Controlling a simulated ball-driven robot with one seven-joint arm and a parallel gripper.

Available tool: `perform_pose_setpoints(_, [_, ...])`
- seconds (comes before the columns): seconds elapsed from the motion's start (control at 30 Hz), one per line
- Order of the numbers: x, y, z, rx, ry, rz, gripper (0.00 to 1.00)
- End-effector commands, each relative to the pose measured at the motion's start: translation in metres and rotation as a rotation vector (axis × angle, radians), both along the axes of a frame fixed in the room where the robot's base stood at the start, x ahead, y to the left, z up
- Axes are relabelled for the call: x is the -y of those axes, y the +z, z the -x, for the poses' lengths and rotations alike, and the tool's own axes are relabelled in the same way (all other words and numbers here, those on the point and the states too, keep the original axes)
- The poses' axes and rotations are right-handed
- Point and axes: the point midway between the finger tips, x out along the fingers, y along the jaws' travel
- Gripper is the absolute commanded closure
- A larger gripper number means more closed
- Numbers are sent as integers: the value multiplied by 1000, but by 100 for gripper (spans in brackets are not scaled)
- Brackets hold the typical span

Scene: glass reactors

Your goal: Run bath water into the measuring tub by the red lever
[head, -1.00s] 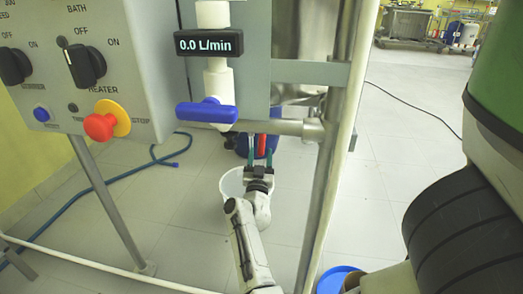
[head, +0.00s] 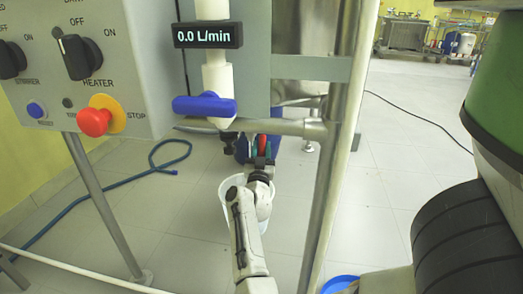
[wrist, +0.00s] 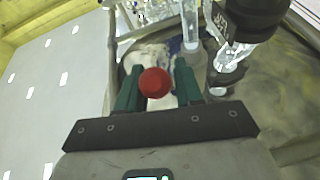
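The red lever (head: 263,146) is below the pipe in the head view. Its round red end (wrist: 155,82) lies between my gripper's two green fingers in the wrist view. My gripper (wrist: 159,78) is open around the lever, with the fingers very close to its sides; contact cannot be made out. My gripper also shows in the head view (head: 262,148). A white tub (head: 229,188) stands on the floor under my arm, partly hidden by it. The flow display (head: 208,35) reads 0.0 L/min.
A blue-handled valve (head: 204,105) sits under the display. The control panel (head: 130,60) with a red stop button (head: 94,121) is at left. A metal post (head: 329,190) stands right of my arm. A blue hose (head: 100,190) lies on the floor.

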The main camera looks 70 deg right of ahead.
Motion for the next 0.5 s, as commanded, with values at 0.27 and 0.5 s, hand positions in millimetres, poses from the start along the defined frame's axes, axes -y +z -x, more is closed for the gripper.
perform_pose_setpoints(0.27, [0, 0, 0, 0, 0, 0, 91])
perform_pose_setpoints(0.5, [0, 0, 0, 0, 0, 0, 100])
